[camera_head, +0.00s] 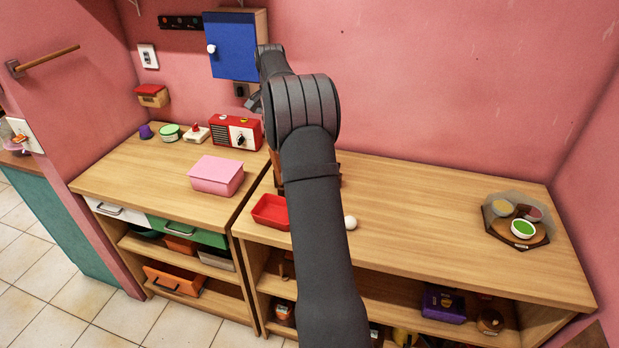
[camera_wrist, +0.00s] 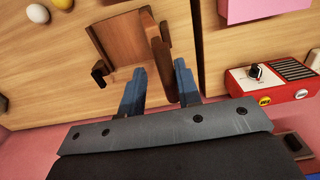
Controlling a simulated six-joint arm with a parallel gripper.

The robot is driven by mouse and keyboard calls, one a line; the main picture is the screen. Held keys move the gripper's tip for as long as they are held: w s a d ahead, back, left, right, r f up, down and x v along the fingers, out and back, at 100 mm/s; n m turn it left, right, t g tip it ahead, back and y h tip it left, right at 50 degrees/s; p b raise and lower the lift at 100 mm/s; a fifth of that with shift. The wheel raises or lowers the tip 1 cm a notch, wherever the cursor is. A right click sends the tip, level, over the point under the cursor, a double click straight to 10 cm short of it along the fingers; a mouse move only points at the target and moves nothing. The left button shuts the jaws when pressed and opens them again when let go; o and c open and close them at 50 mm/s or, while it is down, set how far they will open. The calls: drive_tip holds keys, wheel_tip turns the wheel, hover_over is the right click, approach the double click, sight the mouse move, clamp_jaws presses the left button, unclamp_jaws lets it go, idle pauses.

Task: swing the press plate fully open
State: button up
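The wooden press (camera_wrist: 117,42) sits on the wooden counter in the wrist view, with a dark bracket-like part (camera_wrist: 98,74) at its lower left corner. Its brown press plate (camera_wrist: 158,58) appears raised and seen nearly edge-on. My gripper (camera_wrist: 160,85) is open, its two blue fingers apart with the plate's edge between them. The plate is nearer the right finger; I cannot tell whether they touch. In the head view my arm hides most of the press, and a brown sliver (camera_head: 338,178) shows beside the arm.
A red radio (camera_wrist: 272,80) and a pink box (camera_wrist: 255,8) stand on the neighbouring counter. A white egg-like object (camera_wrist: 38,13) lies near the press. A red tray (camera_head: 271,211) is in front. A blue cabinet (camera_head: 232,47) hangs behind. The counter's right middle is clear.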

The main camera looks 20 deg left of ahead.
drive_tip(key=shift+r, duration=2.3)
drive_tip(key=shift+f, duration=0.1)
drive_tip(key=shift+f, duration=1)
drive_tip(key=o, duration=1.2)
drive_tip(key=shift+a+f, duration=0.1)
drive_tip(key=shift+f, duration=0.05)
drive_tip(key=o, duration=0.3)
drive_tip(key=f+n+h, duration=0.1)
drive_tip(key=n, duration=0.1)
drive_tip(key=a+f+n+t+h, duration=0.1)
drive_tip(key=n+h, duration=0.1)
drive_tip(key=s+a+f+n+t+h, duration=0.1)
drive_tip(key=n+h, duration=0.1)
drive_tip(key=n, duration=0.1)
drive_tip(key=shift+s+a+f, duration=0.1)
drive_tip(key=shift+a, duration=0.15)
drive_tip(key=s+a+f+n+t+h, duration=0.3)
drive_tip(key=s+a+n+t+h, duration=0.15)
drive_tip(key=a+n, duration=0.35)
drive_tip(key=s+a+f+n+t+h, duration=0.3)
drive_tip(key=s+a+n+t, duration=0.15)
drive_tip(key=n, duration=0.65)
drive_tip(key=shift+g, duration=0.5)
drive_tip(key=x, duration=0.9)
drive_tip(key=shift+r, duration=0.1)
